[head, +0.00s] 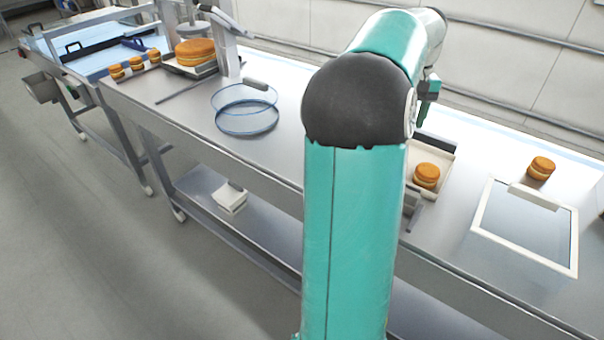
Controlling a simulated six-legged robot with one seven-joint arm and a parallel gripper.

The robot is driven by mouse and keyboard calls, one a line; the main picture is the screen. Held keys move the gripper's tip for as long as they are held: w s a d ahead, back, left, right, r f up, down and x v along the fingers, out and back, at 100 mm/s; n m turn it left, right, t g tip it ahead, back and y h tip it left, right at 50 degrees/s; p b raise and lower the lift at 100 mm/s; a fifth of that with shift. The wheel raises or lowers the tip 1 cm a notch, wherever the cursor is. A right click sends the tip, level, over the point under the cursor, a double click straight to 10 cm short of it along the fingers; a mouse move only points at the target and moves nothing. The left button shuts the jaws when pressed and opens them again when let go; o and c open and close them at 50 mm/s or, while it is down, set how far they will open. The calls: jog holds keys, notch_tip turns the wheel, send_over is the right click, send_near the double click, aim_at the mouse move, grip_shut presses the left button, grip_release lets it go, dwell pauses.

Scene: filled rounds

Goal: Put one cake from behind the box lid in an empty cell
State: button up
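A round golden layered cake (541,168) sits on the steel counter just beyond the box lid (480,217), a clear panel in a pale frame with a pale bar at its far edge. A pale open box (446,155) stands left of the lid, partly hidden by my arm. Another cake (426,176) is in its visible part; its other cells are hidden, so I cannot tell which are empty. A small teal and dark piece at the end of my arm (428,87) shows above the box, apart from both cakes. Its fingers cannot be made out.
The steel counter (190,107) runs across the view. Further left are a blue-rimmed round clear container (247,118), a large cake (195,50) by a stand, and several small cakes (135,63) in a row. A wall with rails is behind. My arm blocks the middle.

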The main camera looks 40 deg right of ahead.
jog(key=w+a+n+t, duration=0.1)
jog(key=w+a, duration=0.2)
jog(key=a, duration=0.6)
jog(key=w+a+r+n+t, duration=0.15)
jog(key=w+a, duration=0.25)
jog(key=a, duration=0.5)
jog(key=w+a+n+t, duration=0.1)
jog(key=w+a+n, duration=0.15)
jog(key=a, duration=0.65)
jog(key=s+a+f+n+t, duration=0.1)
jog(key=s+a+f, duration=0.1)
jog(key=a, duration=0.9)
jog(key=s+a+f+n+t, duration=0.1)
jog(key=s+a, duration=0.3)
jog(key=a, duration=0.7)
jog(key=shift+a+f+n, duration=0.15)
jog(key=shift+f+n, duration=0.45)
jog(key=shift+f, duration=0.2)
jog(key=c, duration=0.5)
jog(key=shift+c, duration=0.7)
